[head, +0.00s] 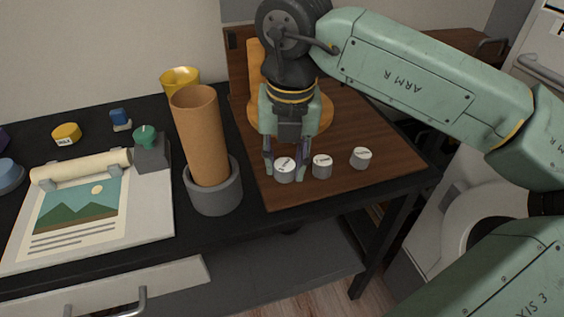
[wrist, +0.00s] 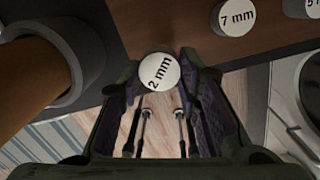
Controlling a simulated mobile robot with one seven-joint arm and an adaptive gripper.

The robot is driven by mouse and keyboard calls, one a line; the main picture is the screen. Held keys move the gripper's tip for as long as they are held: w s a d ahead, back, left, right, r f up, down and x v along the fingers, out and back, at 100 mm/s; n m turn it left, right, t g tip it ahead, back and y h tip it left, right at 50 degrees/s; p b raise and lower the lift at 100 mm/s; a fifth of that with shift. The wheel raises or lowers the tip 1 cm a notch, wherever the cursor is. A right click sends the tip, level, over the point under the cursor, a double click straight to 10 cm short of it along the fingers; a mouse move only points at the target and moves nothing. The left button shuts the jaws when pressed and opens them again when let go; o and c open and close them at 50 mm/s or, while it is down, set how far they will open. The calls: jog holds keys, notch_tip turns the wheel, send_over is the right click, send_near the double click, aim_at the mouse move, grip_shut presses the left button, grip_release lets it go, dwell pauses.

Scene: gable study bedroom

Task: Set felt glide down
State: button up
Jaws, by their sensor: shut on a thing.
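The felt glide is a small grey cylinder with a white top; its label reads "2 mm" in the wrist view (wrist: 159,73). In the head view the same glide (head: 284,171) is the leftmost of three, upright at the front of the brown wooden board (head: 350,135). My gripper (head: 283,160) points down with its fingers on either side of the glide, shut on it. In the wrist view the glide is between the fingertips. I cannot tell whether its underside touches the board.
A second glide (head: 322,167), marked "7 mm" in the wrist view (wrist: 234,17), and a third (head: 361,158) stand to the right. A brown tube (head: 200,135) in a grey holder (head: 214,195) stands close on the left. The board's front edge is near.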

aim_at(283, 160)
jog(key=shift+w+a+f, duration=0.1)
jog(key=shift+w+a, duration=0.15)
jog(key=shift+w, duration=0.6)
jog(key=shift+f+p, duration=0.4)
jog(key=shift+f, duration=1.35)
jog(key=shift+f, duration=0.2)
jog(key=o, duration=1)
jog(key=shift+r, duration=0.1)
jog(key=r, duration=0.8)
jog(key=s+r+b, duration=0.1)
jog(key=r, duration=0.3)
jog(key=shift+d+r, duration=0.1)
jog(key=shift+d, duration=0.1)
